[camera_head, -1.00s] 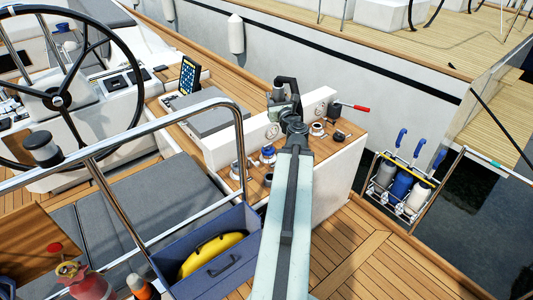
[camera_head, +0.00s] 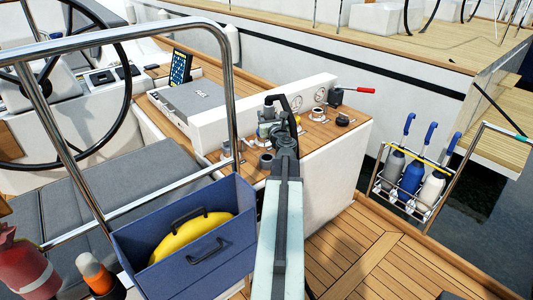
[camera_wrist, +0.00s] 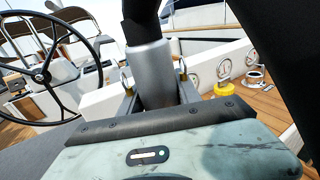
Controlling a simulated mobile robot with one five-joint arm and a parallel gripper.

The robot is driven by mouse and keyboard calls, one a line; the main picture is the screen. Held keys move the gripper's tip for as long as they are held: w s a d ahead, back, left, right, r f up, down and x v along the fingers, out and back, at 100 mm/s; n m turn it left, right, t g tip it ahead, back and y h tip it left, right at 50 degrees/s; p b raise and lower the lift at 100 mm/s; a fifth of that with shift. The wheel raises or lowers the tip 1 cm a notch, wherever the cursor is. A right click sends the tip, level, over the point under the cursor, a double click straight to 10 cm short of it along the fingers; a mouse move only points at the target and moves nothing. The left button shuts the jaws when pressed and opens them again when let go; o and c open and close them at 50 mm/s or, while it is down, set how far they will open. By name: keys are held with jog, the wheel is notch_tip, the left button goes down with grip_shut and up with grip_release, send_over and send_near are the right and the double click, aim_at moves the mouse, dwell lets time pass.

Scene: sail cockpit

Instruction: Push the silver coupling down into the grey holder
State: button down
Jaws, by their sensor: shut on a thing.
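The silver coupling (camera_wrist: 152,68) is a smooth cylinder in the wrist view, standing nearly upright with a thick black hose (camera_wrist: 141,22) at its top. My gripper (camera_wrist: 160,95) is shut on it, with one jaw on each side. The coupling's lower end is hidden behind my gripper body. In the head view my gripper (camera_head: 273,122) is over the right part of the white and wooden console, and the coupling is mostly hidden there. A dark grey round fitting (camera_head: 266,160) stands on the console nearer me. I cannot tell whether it is the grey holder.
A yellow cap (camera_wrist: 224,89) and a white ringed port (camera_head: 318,114) lie to the right. A red-handled lever (camera_head: 358,90) stands at the console's far right. A blue box (camera_head: 205,256) with a yellow item and a steel rail (camera_head: 233,100) are at left.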

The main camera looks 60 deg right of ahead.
notch_tip(320, 180, down, 8)
jog(key=w+d+b, duration=0.1)
jog(key=b, duration=0.3)
jog(key=shift+w+r, duration=0.15)
jog(key=shift+w, duration=0.1)
notch_tip(320, 180, down, 6)
jog(key=b, duration=0.6)
jog(key=shift+d, duration=0.1)
jog(key=shift+r, duration=0.1)
jog(key=shift+s, duration=0.1)
jog(key=shift+f+b, duration=0.6)
jog(key=shift+b, duration=0.1)
jog(key=c, duration=1.1)
grip_release()
jog(key=shift+r, duration=0.1)
jog(key=shift+c, duration=0.2)
